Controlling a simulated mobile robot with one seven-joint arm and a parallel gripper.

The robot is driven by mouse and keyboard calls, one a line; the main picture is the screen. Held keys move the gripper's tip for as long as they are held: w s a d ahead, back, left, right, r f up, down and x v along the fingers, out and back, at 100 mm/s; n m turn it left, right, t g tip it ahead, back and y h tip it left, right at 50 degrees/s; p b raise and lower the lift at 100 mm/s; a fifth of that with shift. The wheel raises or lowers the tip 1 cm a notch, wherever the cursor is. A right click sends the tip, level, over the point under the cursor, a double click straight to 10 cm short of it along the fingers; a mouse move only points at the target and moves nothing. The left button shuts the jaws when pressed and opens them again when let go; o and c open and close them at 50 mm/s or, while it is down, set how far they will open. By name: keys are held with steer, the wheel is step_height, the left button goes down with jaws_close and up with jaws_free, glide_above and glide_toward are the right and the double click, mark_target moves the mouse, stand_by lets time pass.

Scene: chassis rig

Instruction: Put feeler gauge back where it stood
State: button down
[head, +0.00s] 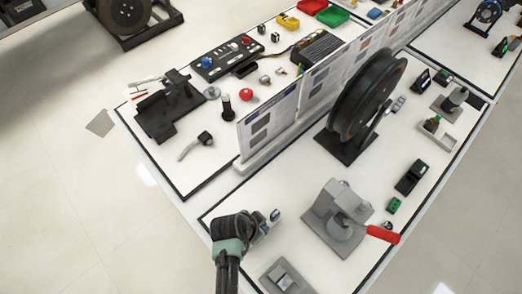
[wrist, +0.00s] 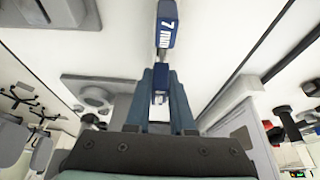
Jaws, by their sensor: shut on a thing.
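My gripper (head: 264,221) is over the near left part of the front white table (head: 285,235). In the wrist view my gripper's two blue-grey fingers (wrist: 162,80) are shut on a narrow tool, which I take to be the feeler gauge (wrist: 166,28). In the head view the feeler gauge (head: 275,214) is a small dark and light piece at the fingertips. Whether it touches the table I cannot tell.
A grey clamp fixture (head: 335,220) with a red handle (head: 383,234) stands right of my gripper. A grey block (head: 285,277) lies nearer. Behind are an upright panel (head: 268,125) and a black wheel on a stand (head: 367,95). The tabletop left of the clamp is bare.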

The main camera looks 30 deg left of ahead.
steer(key=shift+f+b, duration=0.85)
steer(key=shift+f, duration=0.2)
steer(key=shift+f, duration=0.1)
steer(key=c, duration=0.7)
jaws_free()
steer(key=v, duration=1.3)
steer(key=shift+w, duration=0.1)
